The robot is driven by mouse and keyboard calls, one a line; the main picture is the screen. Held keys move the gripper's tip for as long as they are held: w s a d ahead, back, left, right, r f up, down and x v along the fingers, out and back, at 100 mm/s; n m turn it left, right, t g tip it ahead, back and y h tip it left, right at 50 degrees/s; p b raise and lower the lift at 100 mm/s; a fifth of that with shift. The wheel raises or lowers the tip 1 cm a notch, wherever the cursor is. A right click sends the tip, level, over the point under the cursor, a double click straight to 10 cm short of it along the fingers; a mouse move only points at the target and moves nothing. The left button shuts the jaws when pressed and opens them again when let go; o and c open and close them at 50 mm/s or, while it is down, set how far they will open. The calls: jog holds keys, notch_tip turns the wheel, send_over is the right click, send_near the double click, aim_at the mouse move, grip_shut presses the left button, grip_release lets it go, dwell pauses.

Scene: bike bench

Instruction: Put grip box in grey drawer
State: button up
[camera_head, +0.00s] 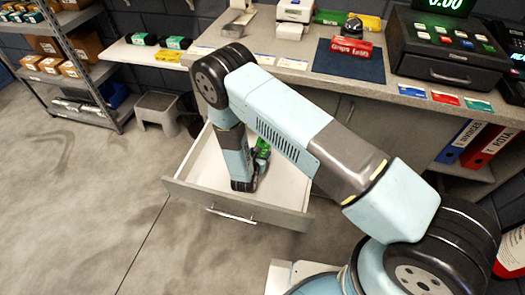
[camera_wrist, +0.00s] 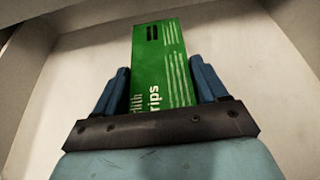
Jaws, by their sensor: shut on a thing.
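The grip box (camera_wrist: 158,65) is green with white print, and the letters "rips" show on it in the wrist view. My gripper (camera_wrist: 165,85) is shut on it, with one blue finger on each side. In the head view the green box (camera_head: 262,150) shows partly behind my arm, inside the outline of the open grey drawer (camera_head: 240,207). The drawer is pulled out below the counter and has a pale, bare inside. I cannot tell whether the box touches the drawer floor. My gripper is mostly hidden by my arm in the head view.
The counter (camera_head: 330,88) above the drawer holds a cash register (camera_head: 447,50), a blue mat (camera_head: 349,65) with a red box (camera_head: 351,47), and several cards. A shelf rack (camera_head: 75,60) and a grey step stool (camera_head: 157,110) stand at left. The floor left of the drawer is clear.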

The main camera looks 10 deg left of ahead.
aim_at(263, 150)
jog(key=shift+x, duration=1.05)
jog(key=w+f, duration=0.2)
jog(key=w, duration=0.1)
jog(key=shift+w+d+f, duration=0.1)
jog(key=shift+w+f, duration=0.05)
jog(key=shift+f, duration=0.15)
jog(key=o, duration=1.1)
jog(key=v, duration=1.2)
